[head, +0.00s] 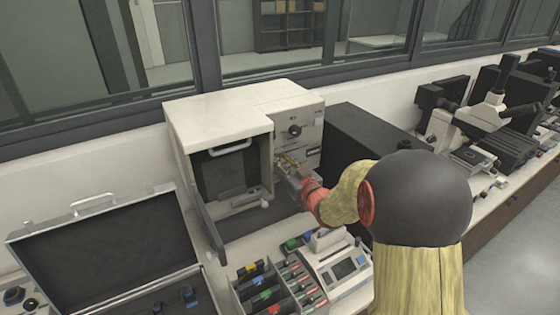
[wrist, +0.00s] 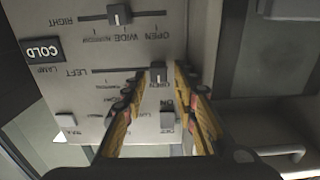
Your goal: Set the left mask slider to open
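The control panel of the cream machine (head: 310,125) carries two mask sliders, seen upside down in the wrist view. The left slider's knob (wrist: 159,73) stands at the right end of its slot, the end where the row above reads OPEN. The label beneath it is partly hidden by my fingers. The right slider's knob (wrist: 118,14) stands near WIDE. My gripper (wrist: 162,70) is open, its orange-and-black fingers on either side of the left knob with gaps visible. Whether the fingertips touch the panel I cannot tell. In the head view my gripper (head: 287,163) is at the panel, partly hidden by my arm.
A COLD lamp label (wrist: 42,50) and other small switches (wrist: 167,122) are on the panel. The machine's door (head: 208,222) hangs open at left. An open case (head: 100,255), a rack of coloured items (head: 270,290) and a small device (head: 340,268) crowd the bench.

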